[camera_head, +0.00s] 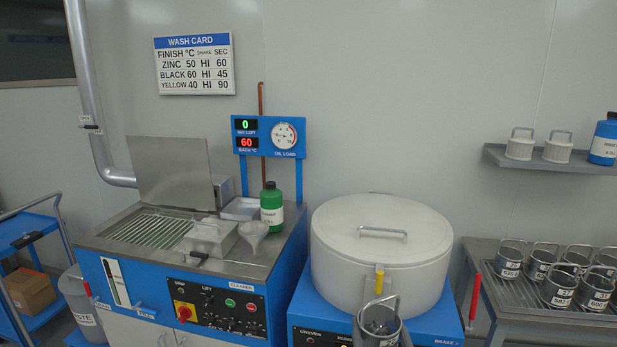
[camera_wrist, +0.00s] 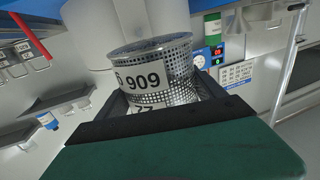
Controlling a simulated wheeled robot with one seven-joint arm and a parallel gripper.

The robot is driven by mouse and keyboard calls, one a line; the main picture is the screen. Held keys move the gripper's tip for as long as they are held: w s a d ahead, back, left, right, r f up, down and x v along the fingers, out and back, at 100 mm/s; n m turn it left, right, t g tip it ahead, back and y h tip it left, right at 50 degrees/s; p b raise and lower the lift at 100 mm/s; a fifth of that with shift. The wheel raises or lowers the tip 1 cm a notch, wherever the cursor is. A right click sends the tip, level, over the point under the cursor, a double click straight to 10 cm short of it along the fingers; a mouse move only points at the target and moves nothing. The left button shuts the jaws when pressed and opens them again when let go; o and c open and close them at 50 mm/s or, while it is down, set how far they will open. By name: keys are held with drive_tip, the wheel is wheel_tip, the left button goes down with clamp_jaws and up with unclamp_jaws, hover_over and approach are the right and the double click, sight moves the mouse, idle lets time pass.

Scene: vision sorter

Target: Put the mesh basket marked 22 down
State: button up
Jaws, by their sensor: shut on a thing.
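A round mesh basket (camera_wrist: 178,68) sits between the dark jaws of my gripper (camera_wrist: 165,103) in the wrist view. My gripper is shut on it. Its white label reads 909, with a second number below that is partly hidden by the gripper and looks like 22 or 77. In the head view a mesh basket with a tall handle (camera_head: 379,322) shows at the bottom edge, in front of the white drum, with dark contents inside. Its lower part is cut off.
The white drum (camera_head: 380,250) has its lid on, on a blue base. Several marked baskets stand on a slatted grey table (camera_head: 470,262) at right. A blue washer (camera_head: 180,290) with a raised lid stands at left. A wall shelf (camera_head: 560,163) holds two white pots and a blue bottle.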

sight(379, 346)
drive_tip(key=s+f, duration=0.2)
drive_tip(key=f, duration=0.1)
drive_tip(key=shift+f, duration=0.15)
drive_tip(key=shift+s+r, duration=0.4)
drive_tip(key=shift+s, duration=0.1)
drive_tip(key=r, duration=0.2)
drive_tip(key=s+r, duration=0.1)
drive_tip(key=r, duration=0.2)
drive_tip(key=shift+r, duration=0.3)
